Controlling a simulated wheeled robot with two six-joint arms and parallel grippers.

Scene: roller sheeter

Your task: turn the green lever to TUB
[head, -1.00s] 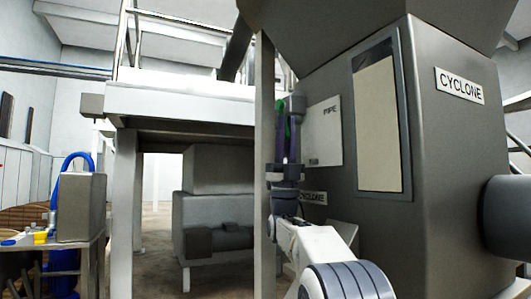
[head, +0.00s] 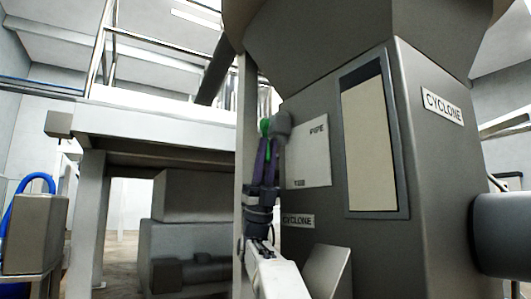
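The green lever (head: 266,125) shows as a small green piece on the left side of the cyclone housing, beside a grey knob-like part (head: 282,125). A white plate (head: 308,152) to its right reads PIPE near the top; a smaller label near its bottom is too small to read surely. My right gripper (head: 267,145) points up with its purple fingers at the lever, overlapping its lower part. I cannot tell whether the fingers touch or close on it. Most of the lever is hidden by the fingers. My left gripper is out of view.
The big grey cyclone housing (head: 440,190) fills the right, with a tall window (head: 370,145). A grey post (head: 246,90) stands just left of my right gripper. A raised platform (head: 150,122) lies further left, with grey machinery (head: 190,220) under it.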

